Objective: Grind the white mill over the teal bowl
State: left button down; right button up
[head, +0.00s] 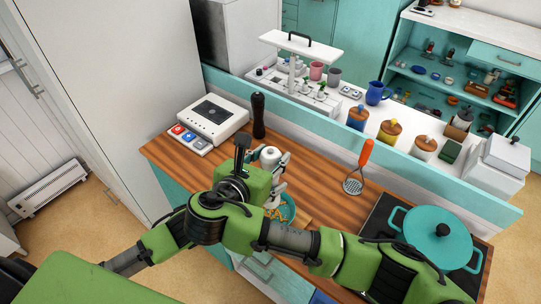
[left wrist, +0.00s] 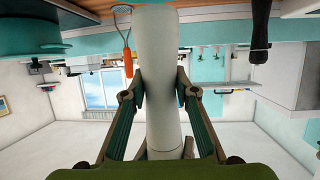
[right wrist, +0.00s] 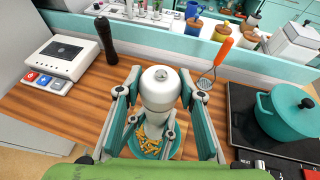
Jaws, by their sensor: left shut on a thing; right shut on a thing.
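The white mill (head: 270,154) is held roughly upright over the teal bowl (head: 289,209). In the right wrist view, its rounded top (right wrist: 160,85) faces the camera and the bowl (right wrist: 174,152) with yellow pasta lies below it. My right gripper (head: 277,165) is shut on the mill's upper part; its fingers (right wrist: 158,98) flank the mill. My left gripper (head: 275,196) is lower and shut on the mill's body; in the left wrist view its fingers (left wrist: 161,92) press on both sides of the mill (left wrist: 160,60). My arms hide much of the bowl in the head view.
A dark mill (head: 258,115) and a white appliance (head: 213,117) stand at the counter's back left. An orange-handled skimmer (head: 366,153) leans at the back. A teal pot (head: 438,232) sits on the hob at right. Wooden counter (head: 320,175) between is clear.

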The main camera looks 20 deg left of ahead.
aim_at(271, 152)
jog(key=o, duration=1.1)
notch_tip(271, 152, up, 10)
jog(key=shift+f, duration=0.1)
